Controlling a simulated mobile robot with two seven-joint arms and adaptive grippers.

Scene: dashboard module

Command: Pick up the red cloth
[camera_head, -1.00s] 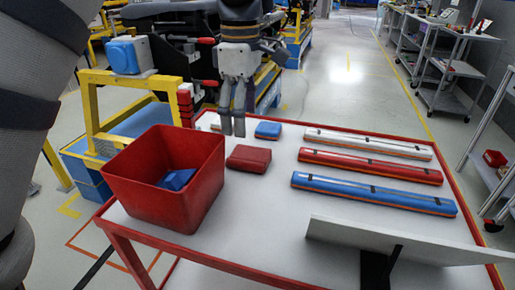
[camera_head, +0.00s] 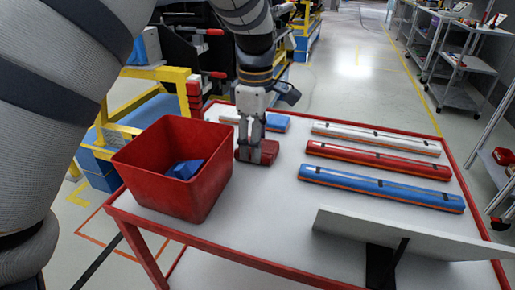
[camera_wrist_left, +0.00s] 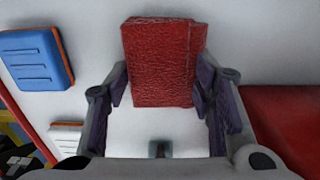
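The red cloth (camera_head: 268,152), a folded block, lies on the white table top beside the red bin. My left gripper (camera_head: 251,148) is down at the cloth, its fingers pointing downward and partly hiding it. In the left wrist view the red cloth (camera_wrist_left: 162,62) fills the upper middle. The fingers of my left gripper (camera_wrist_left: 162,92) are spread apart, one at each side of the cloth's near end. I cannot tell whether they touch it. My right gripper is not in view.
The red bin (camera_head: 143,168) with a blue item (camera_head: 185,169) inside stands left of the cloth. A blue folded piece (camera_head: 277,123) lies just behind. White (camera_head: 375,138), red (camera_head: 378,158) and blue (camera_head: 380,187) bars lie right. A grey panel (camera_head: 400,238) stands at the front right.

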